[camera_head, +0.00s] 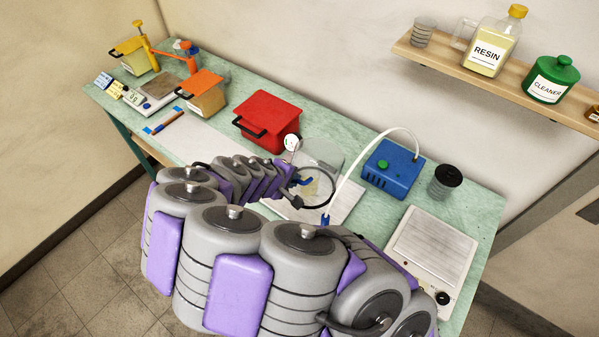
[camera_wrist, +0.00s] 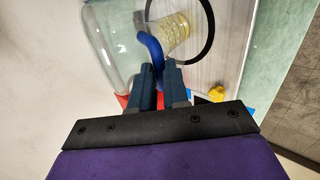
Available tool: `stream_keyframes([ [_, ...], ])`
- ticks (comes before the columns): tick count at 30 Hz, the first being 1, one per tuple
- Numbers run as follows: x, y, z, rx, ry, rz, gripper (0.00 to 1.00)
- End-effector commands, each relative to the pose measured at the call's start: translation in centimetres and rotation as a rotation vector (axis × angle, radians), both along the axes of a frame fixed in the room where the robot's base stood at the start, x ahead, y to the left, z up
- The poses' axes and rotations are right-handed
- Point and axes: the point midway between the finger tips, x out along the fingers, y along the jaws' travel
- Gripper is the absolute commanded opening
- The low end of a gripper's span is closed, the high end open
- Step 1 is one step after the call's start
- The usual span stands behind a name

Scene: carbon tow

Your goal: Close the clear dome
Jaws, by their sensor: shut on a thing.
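The clear dome (camera_head: 320,152) stands over a pale board (camera_head: 345,200) near the middle of the bench, with a black ring (camera_head: 334,187) at its front. It looks tilted, but I cannot tell its exact angle. In the wrist view the clear dome (camera_wrist: 112,45) fills the upper left, beside the black ring (camera_wrist: 211,25). A yellowish coil (camera_wrist: 174,32) shows at the ring. My gripper (camera_wrist: 158,72) is shut on a curved blue handle (camera_wrist: 148,44) by the dome. In the head view my gripper (camera_head: 296,181) is partly hidden by my arm.
A red box (camera_head: 268,118) stands left of the dome. A blue box (camera_head: 390,168) with a white arched tube (camera_head: 372,142), a dark jar (camera_head: 445,181) and a hot plate (camera_head: 432,247) stand to its right. A shelf (camera_head: 500,80) hangs above.

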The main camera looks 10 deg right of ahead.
Motion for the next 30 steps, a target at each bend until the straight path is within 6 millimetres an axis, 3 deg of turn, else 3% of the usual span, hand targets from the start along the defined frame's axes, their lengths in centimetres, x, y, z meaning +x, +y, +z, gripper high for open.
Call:
stream_keyframes([
  [3, -0.7, 1.1, -1.9, 0.003, -0.001, 0.004, 0.00],
  [9, -1.4, 1.8, -3.4, 0.003, -0.002, 0.002, 0.00],
  [28, -1.7, 2.2, -4.1, 0.006, -0.005, 0.002, 0.00],
  [29, -1.7, 2.2, -4.1, 0.006, -0.005, 0.002, 0.16],
  [30, -1.7, 2.2, -4.1, 0.006, -0.004, 0.002, 0.20],
])
